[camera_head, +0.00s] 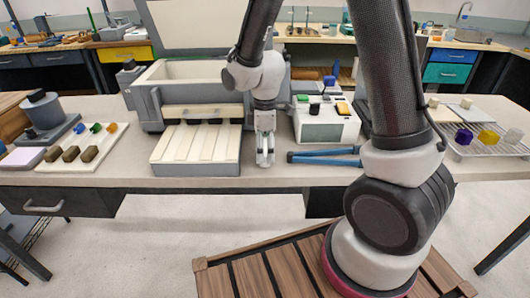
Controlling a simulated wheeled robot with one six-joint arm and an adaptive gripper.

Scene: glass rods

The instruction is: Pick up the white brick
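A small white brick (513,136) sits at the right end of a row on a wire rack (490,151) at the far right of the bench. A yellow brick (488,137) and a purple brick (463,137) stand to its left. Two pale cream pieces lie behind the rack, one left (433,102) and one right (466,104). My gripper (265,162) points down over the middle of the bench, beside the slatted tray and far left of the white brick. Its fingers look small and close together, so its opening is unclear. I see nothing held in it.
A slatted tray (197,146) fronts a grey machine (163,83). Blue tongs (320,157) lie right of my gripper, before a control box (327,124). My arm blocks part of the bench between gripper and rack. A pale board (75,163) holds brown bricks at left.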

